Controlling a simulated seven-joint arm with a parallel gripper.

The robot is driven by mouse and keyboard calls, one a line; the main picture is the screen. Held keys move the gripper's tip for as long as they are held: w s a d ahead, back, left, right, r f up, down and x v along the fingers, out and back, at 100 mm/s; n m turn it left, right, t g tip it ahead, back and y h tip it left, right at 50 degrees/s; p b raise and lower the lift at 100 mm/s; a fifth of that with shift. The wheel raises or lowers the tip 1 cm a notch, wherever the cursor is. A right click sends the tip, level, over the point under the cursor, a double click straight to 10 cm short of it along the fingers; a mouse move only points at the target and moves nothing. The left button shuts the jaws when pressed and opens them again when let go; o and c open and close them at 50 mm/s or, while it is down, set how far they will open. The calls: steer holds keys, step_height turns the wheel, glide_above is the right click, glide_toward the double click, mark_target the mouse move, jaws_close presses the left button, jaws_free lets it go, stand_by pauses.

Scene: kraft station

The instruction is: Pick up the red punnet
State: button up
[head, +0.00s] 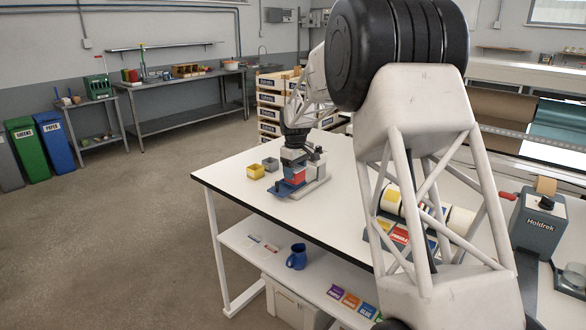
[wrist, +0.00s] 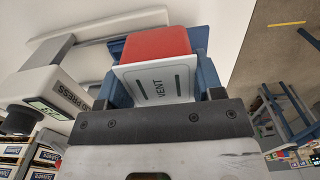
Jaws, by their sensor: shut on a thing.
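The red punnet (head: 296,174) is at the small sealing press near the table's left front corner, just above a blue base (head: 289,189). In the wrist view the red punnet (wrist: 155,43) shows between blue parts on both sides, with a white panel marked VENT (wrist: 157,82) on its near side. My gripper (head: 293,163) reaches down over it from above and is shut on it. In the wrist view my gripper's dark mount covers the lower part, and the punnet's underside is hidden. I cannot tell whether it touches the base.
The press (head: 315,167) stands close on the right of the punnet. A yellow punnet (head: 255,171) and a grey punnet (head: 271,164) sit to the left. The white table (head: 240,185) is clear in front. A blue mug (head: 296,257) is on the shelf below.

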steer(key=s, duration=1)
steer(key=shift+d+r, duration=0.4)
steer(key=shift+r, duration=0.05)
steer(key=shift+s, duration=0.1)
steer(key=w+d+m, duration=0.5)
steer(key=m, duration=0.2)
steer(key=w+a, duration=0.3)
steer(key=w+a+n, duration=0.1)
steer(key=w+a, duration=0.2)
steer(key=a, duration=0.1)
steer(key=w+a+n, duration=0.1)
steer(key=w+a, duration=0.2)
steer(key=shift+a+r, duration=0.2)
steer(key=shift+r, duration=0.1)
steer(key=w+a+f+n, duration=0.1)
steer(key=w+a, duration=0.3)
steer(key=a, duration=0.4)
steer(key=w+a+f+n, duration=0.1)
steer(key=w+a+n, duration=0.2)
steer(key=a, duration=0.5)
steer(key=shift+w+n, duration=0.35)
steer(key=shift+n, duration=0.15)
steer(key=shift+f, duration=0.2)
